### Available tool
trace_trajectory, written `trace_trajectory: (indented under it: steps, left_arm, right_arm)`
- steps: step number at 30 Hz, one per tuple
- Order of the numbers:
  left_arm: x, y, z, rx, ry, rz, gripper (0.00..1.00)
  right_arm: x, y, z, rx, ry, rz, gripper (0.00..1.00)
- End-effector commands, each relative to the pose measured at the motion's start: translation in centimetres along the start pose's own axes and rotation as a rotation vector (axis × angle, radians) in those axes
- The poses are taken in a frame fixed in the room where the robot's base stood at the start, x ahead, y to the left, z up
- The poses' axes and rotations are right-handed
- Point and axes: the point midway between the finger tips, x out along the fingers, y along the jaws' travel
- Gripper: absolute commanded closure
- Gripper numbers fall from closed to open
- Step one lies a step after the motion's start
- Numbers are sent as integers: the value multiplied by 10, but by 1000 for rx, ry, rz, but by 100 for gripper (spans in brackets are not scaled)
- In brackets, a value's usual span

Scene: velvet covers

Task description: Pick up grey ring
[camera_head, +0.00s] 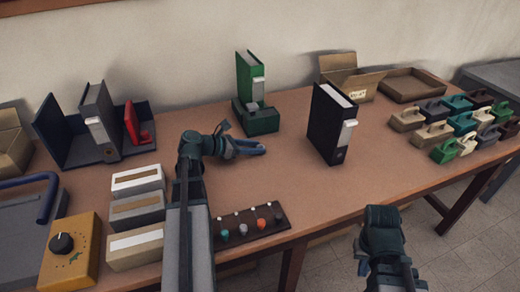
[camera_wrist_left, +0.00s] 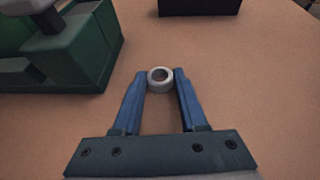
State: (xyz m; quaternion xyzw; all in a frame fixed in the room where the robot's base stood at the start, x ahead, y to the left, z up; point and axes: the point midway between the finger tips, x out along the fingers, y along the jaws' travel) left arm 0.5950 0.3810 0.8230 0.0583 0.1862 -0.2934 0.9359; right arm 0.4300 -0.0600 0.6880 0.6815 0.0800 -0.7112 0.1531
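In the left wrist view a small grey ring (camera_wrist_left: 160,76) sits between the tips of the two blue fingers of my left gripper (camera_wrist_left: 161,80). In the head view my left gripper (camera_head: 262,149) is low over the middle of the table, and the ring cannot be made out there. My right arm (camera_head: 383,240) is off the table's front edge; its fingers are not clear.
A green box (camera_head: 256,122) with a green binder (camera_head: 250,75) stands just behind my left gripper. A black binder (camera_head: 331,125) stands to the right. A dark pegged rack (camera_head: 281,220) lies at the front edge.

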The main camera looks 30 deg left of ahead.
Motion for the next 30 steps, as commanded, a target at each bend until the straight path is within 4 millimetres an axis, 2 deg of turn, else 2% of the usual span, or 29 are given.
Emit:
trace_trajectory:
  steps: [1,5,19,30]
  left_arm:
    - [0,0,0,0,0,0,77]
    - [0,0,0,0,0,0,100]
    - [-1,0,6,0,0,-1,100]
    - [-4,-4,43,3,0,-8,100]
  right_arm:
    - [0,0,0,0,0,0,100]
    - [0,0,0,0,0,0,100]
    - [-6,0,0,0,0,0,100]
    - [-41,4,2,0,0,0,100]
